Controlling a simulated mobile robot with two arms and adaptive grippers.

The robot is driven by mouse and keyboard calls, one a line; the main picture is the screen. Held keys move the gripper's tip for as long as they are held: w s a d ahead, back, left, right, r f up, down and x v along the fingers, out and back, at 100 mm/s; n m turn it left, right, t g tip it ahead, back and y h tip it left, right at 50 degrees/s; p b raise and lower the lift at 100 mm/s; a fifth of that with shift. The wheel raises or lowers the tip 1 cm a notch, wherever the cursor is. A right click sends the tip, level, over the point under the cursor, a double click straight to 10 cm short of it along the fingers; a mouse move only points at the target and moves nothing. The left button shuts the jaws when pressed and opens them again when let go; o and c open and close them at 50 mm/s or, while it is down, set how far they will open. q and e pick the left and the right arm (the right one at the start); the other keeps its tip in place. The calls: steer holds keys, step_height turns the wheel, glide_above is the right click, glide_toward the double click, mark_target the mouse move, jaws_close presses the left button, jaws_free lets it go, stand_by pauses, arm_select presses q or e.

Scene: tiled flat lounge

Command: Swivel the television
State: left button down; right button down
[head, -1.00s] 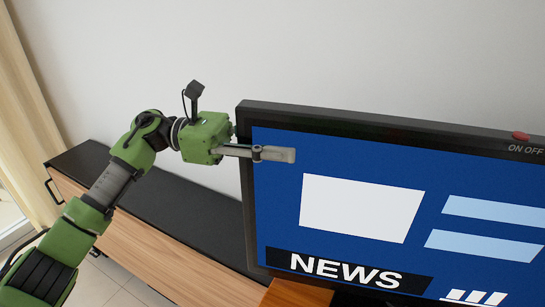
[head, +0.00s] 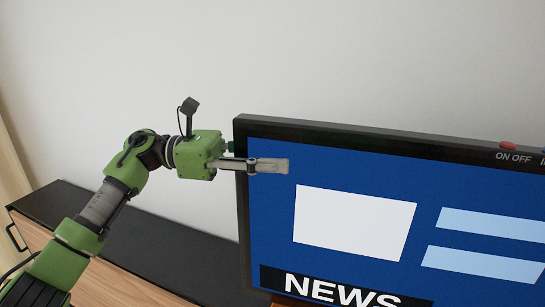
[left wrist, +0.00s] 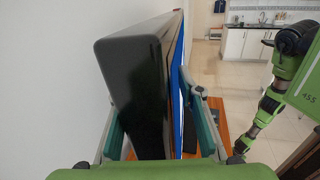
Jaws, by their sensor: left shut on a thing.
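The television (head: 355,222) is a wide black-framed set showing a blue NEWS screen, on the right of the head view. My left gripper (head: 264,165) is shut on its left side edge. One grey finger lies flat across the front of the screen; the other is hidden behind the set in the head view. In the left wrist view the television (left wrist: 135,85) stands edge-on between the two fingers of my left gripper (left wrist: 160,135), dark casing left and blue screen right. The television's base is not clearly visible. My right gripper is not in view.
A red ON OFF button (head: 508,146) sits on the television's top edge. The wrist view shows open tiled floor (left wrist: 235,70) and white kitchen units (left wrist: 245,45) beyond.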

arm_select(q)
steer(key=shift+w+f, duration=0.25)
steer(key=shift+w, duration=0.05)
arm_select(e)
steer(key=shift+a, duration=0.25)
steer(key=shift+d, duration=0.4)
